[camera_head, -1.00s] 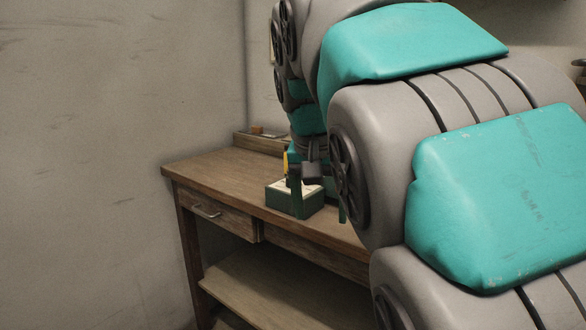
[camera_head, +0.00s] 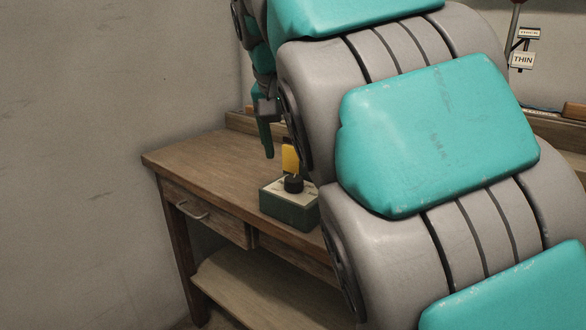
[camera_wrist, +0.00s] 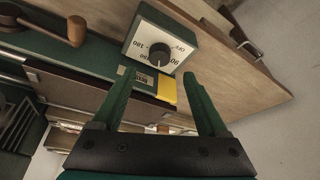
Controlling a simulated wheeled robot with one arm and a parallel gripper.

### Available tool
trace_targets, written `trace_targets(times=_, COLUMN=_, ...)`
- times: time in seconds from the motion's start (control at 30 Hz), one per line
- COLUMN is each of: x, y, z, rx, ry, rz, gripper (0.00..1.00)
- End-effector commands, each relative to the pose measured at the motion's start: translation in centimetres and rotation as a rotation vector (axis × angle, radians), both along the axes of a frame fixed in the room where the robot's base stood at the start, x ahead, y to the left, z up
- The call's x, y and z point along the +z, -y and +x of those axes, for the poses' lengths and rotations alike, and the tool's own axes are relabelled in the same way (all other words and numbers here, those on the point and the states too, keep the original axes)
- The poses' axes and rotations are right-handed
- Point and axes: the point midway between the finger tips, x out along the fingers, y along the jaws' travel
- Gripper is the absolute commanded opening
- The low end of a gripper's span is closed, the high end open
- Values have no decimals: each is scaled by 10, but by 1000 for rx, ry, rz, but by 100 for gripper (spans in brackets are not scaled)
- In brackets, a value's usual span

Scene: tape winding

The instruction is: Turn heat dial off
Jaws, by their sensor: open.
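The heat dial is a black knob (camera_wrist: 159,55) on the pale, marked face of a dark green box (camera_head: 286,211) on the workbench. The wrist view shows "OFF" and numbers around the knob. I cannot tell surely which mark the dial points to. My gripper (camera_wrist: 158,76) is open and empty, its two green fingers pointing toward the box and apart from the knob. In the head view, a finger of my gripper (camera_head: 266,138) hangs above the bench, up and left of the knob (camera_head: 293,184). My arm hides the rest of the gripper there.
A yellow piece (camera_wrist: 166,89) is close by the box; it also shows behind the knob in the head view (camera_head: 290,157). A wooden crank handle (camera_wrist: 77,31) is at upper left in the wrist view. The wooden bench top (camera_head: 200,160) is clear left of the box.

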Motion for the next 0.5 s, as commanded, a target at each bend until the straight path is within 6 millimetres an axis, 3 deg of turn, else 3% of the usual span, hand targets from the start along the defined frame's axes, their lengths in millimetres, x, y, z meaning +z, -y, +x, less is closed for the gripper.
trace_targets(times=0.5, x=-55, y=5, z=21, rx=-1, ry=-3, rz=-1, gripper=76)
